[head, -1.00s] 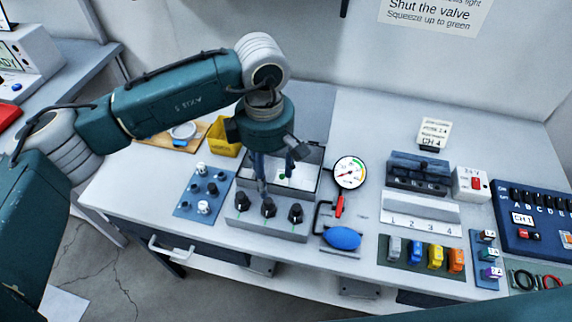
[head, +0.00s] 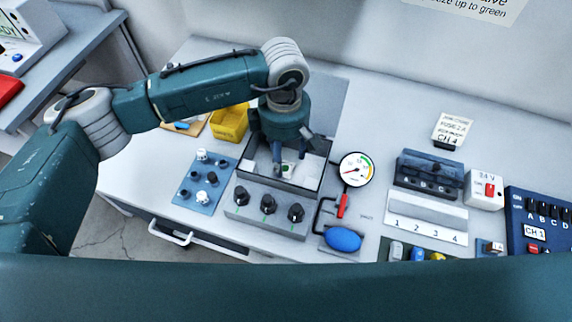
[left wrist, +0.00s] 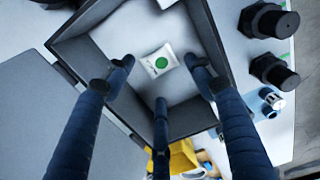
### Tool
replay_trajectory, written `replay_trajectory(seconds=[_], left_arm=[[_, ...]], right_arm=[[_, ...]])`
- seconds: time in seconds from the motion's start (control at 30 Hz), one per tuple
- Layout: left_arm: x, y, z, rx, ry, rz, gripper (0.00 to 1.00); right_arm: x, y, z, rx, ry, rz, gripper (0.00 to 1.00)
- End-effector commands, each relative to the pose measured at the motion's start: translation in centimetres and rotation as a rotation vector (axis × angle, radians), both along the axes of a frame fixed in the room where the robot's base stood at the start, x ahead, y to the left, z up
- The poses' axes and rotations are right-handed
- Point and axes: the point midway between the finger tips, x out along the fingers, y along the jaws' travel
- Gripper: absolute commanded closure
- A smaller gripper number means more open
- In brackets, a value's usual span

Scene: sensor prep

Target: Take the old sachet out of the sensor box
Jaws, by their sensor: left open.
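The sensor box (head: 318,178) is an open grey box with a light inside, on the bench behind a row of black knobs. The old sachet (left wrist: 160,58) is a small white packet with a green dot, lying on the box floor in the left wrist view. It is partly visible in the head view (head: 287,168). My left gripper (head: 281,166) points down into the box. In the left wrist view its three fingers (left wrist: 158,76) are open around the sachet, with nothing visibly gripped. Whether the fingertips touch it is unclear. My right gripper is not in view.
A yellow bin (head: 229,126) and a blue plate with knobs (head: 204,180) stand left of the box. A round gauge (head: 356,169) and a blue bulb (head: 342,239) are to its right. A numbered rack (head: 425,222) is farther right. My own teal part covers the bottom edge.

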Motion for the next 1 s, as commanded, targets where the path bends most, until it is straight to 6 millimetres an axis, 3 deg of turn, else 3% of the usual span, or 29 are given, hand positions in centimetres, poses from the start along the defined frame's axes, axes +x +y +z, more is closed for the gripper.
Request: replay_trajectory(seconds=[0.1, 0.23, 0.53, 0.7, 1.0], left_arm=[[-0.3, -0.2, -1.6, 0.003, 0.006, 0.0, 0.45], [-0.2, -0.3, -3.4, 0.001, 0.004, 0.001, 0.45], [-0.2, -0.3, -4.1, 0.001, 0.001, -0.001, 0.45], [-0.2, -0.3, -4.1, 0.001, 0.001, -0.001, 0.77], [-0.2, -0.3, -4.1, 0.001, 0.001, -0.001, 0.8]], right_arm=[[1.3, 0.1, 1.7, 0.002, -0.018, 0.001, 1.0], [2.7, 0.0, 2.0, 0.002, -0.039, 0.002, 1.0], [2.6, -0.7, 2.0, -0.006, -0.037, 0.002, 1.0], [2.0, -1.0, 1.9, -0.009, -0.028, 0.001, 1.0], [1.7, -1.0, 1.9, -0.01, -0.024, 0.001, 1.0]])
